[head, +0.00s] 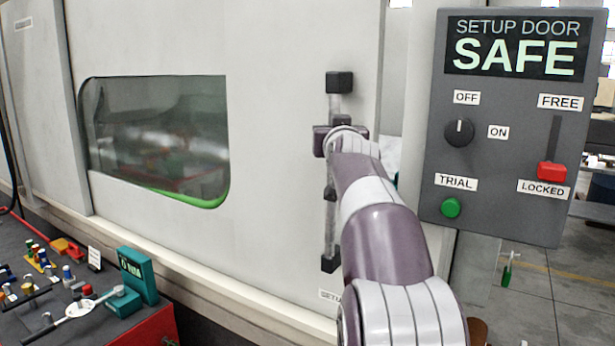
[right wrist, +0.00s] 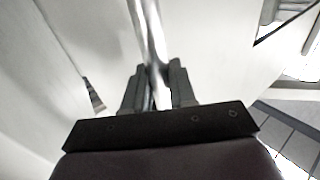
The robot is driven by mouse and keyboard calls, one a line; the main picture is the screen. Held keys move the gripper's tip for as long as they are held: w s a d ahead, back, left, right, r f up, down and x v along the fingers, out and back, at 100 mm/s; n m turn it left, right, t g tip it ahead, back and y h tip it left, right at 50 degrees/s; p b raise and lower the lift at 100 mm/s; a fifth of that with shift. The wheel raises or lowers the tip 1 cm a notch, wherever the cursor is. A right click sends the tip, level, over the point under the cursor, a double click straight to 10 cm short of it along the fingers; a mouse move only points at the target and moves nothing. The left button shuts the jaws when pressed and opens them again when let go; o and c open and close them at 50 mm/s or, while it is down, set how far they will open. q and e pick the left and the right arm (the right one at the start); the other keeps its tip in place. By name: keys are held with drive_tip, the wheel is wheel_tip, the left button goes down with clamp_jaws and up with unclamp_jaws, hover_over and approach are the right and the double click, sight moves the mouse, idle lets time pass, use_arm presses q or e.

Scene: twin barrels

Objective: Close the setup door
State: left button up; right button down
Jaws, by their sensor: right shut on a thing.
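The setup door (head: 280,150) is a large pale panel with a dark window (head: 155,140) at its left. Its vertical metal handle (head: 333,225) has black end blocks and stands near the door's right edge. My right gripper (head: 338,124) is at the upper half of the handle; the hand and forearm hide part of the bar. In the right wrist view the handle bar (right wrist: 147,30) runs between the two fingers of my right gripper (right wrist: 157,72), which is shut on it. My left gripper is not in view.
A grey control panel (head: 515,120) close to the right of my arm reads "SETUP DOOR SAFE". Its red switch (head: 551,173) sits at LOCKED. A tool bench (head: 60,310) with several small tools and a teal box (head: 138,275) stands at lower left.

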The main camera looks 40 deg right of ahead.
use_arm(q)
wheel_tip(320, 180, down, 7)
drive_tip(key=b, duration=0.5)
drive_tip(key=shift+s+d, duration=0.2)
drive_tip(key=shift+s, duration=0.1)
use_arm(e)
drive_tip(key=s+d, duration=0.2)
drive_tip(key=s, duration=0.4)
drive_tip(key=shift+s+d+r, duration=0.2)
drive_tip(key=shift+s+r, duration=0.15)
drive_tip(key=shift+r, duration=0.1)
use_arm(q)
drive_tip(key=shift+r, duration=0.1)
use_arm(e)
drive_tip(key=c, duration=1)
unclamp_jaws()
drive_tip(key=shift+w+d+f, duration=0.1)
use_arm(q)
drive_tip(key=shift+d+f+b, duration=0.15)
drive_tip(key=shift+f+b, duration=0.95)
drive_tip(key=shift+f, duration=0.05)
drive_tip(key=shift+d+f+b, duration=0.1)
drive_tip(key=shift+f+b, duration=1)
use_arm(e)
drive_tip(key=shift+f+v, duration=0.15)
drive_tip(key=shift+v, duration=2.9)
drive_tip(key=shift+f+v, duration=0.2)
drive_tip(key=shift+v, duration=2.85)
